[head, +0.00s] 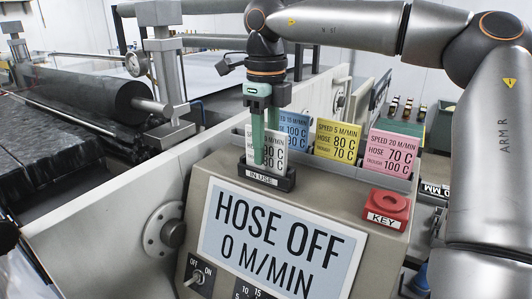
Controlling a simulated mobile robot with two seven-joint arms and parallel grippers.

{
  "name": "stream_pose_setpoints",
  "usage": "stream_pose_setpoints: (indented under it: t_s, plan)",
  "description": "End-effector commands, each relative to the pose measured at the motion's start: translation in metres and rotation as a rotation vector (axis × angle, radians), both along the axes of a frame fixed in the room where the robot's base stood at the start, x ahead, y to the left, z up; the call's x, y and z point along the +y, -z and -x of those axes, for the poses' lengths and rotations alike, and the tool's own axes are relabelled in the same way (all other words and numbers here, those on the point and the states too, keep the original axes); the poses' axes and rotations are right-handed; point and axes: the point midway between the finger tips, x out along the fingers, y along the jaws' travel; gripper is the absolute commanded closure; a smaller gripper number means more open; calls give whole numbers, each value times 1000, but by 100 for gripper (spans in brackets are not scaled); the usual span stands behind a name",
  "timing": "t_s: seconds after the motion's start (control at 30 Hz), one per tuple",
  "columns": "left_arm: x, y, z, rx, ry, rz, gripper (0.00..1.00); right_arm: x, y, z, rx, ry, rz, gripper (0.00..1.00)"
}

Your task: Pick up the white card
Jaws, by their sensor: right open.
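The white card (281,160) stands upright in a black holder (266,179) marked IN USE, on top of the control panel. My right gripper (265,160) points straight down at the card from above. Its green fingers are open and reach down in front of or around the card, covering part of its print. I cannot tell whether they touch it. My left gripper is not in view.
Blue (294,130), yellow (337,141) and pink (391,156) cards stand in a rack behind the holder. A red KEY block (386,208) sits at right. The panel display (278,240) reads HOSE OFF. A dark roller (90,95) is at left.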

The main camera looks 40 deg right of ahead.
Motion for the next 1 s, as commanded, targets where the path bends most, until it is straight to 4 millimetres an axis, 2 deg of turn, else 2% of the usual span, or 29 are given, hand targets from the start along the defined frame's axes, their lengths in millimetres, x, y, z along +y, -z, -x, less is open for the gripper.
stream_pose_setpoints:
  t_s: [0.3, 0.7, 1.0]
  plan:
    - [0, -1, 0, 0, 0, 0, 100, 0, 6, 0, 0, 0, 0, 56]
    - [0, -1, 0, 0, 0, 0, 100, 0, 6, 0, -1, 0, 0, 100]
    - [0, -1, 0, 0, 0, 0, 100, 0, 6, 0, -1, 0, 1, 100]
